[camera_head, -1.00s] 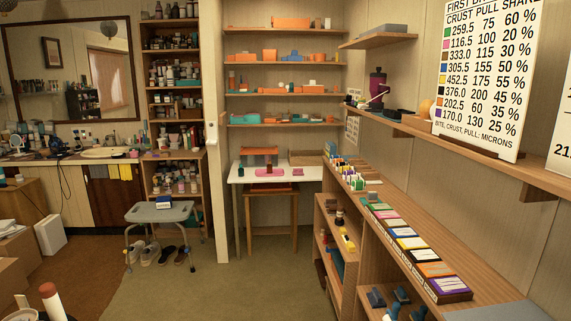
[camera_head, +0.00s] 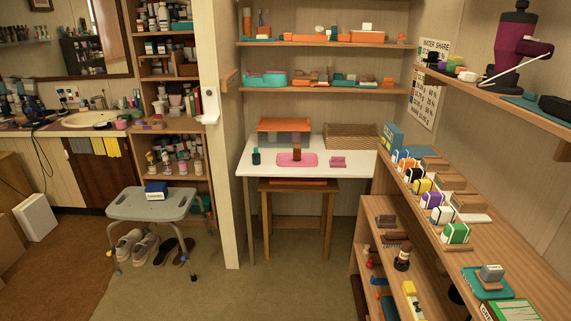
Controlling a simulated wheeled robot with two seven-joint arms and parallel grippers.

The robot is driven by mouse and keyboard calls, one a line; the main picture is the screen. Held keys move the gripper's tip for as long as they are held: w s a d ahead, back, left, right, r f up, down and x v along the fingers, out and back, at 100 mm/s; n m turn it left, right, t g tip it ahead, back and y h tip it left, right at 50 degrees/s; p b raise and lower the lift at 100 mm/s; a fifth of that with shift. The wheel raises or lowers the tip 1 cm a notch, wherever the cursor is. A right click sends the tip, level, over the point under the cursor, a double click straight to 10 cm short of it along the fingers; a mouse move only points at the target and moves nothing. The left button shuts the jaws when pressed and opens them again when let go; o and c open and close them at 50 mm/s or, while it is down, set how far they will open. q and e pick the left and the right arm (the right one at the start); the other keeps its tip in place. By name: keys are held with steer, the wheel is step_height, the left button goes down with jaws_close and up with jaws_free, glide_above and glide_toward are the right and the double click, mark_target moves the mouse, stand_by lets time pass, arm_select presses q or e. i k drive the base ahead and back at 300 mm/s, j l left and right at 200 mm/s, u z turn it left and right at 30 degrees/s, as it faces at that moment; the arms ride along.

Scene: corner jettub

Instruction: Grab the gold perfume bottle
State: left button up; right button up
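I cannot pick out a gold perfume bottle for certain. A small amber-brown bottle (camera_head: 297,153) stands upright on a pink tray (camera_head: 284,162) on the white table (camera_head: 325,151). A dark teal bottle (camera_head: 256,157) stands to its left on the same table. Several small bottles (camera_head: 197,164) stand on the lower shelf of the cabinet beside the sink, too small to tell their kind. Neither of my grippers shows in the head view.
A grey stool (camera_head: 152,208) holding a blue box stands left of a white post (camera_head: 222,150). A wooden stool (camera_head: 298,188) is under the table. A wooden shelf unit (camera_head: 470,240) runs along the right. Shoes (camera_head: 129,243) lie on the floor. The carpet in front is clear.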

mark_target(297, 151)
steer(key=i+z, duration=0.25)
steer(key=i, duration=0.55)
steer(key=i+u, duration=0.3)
steer(key=i, duration=1.15)
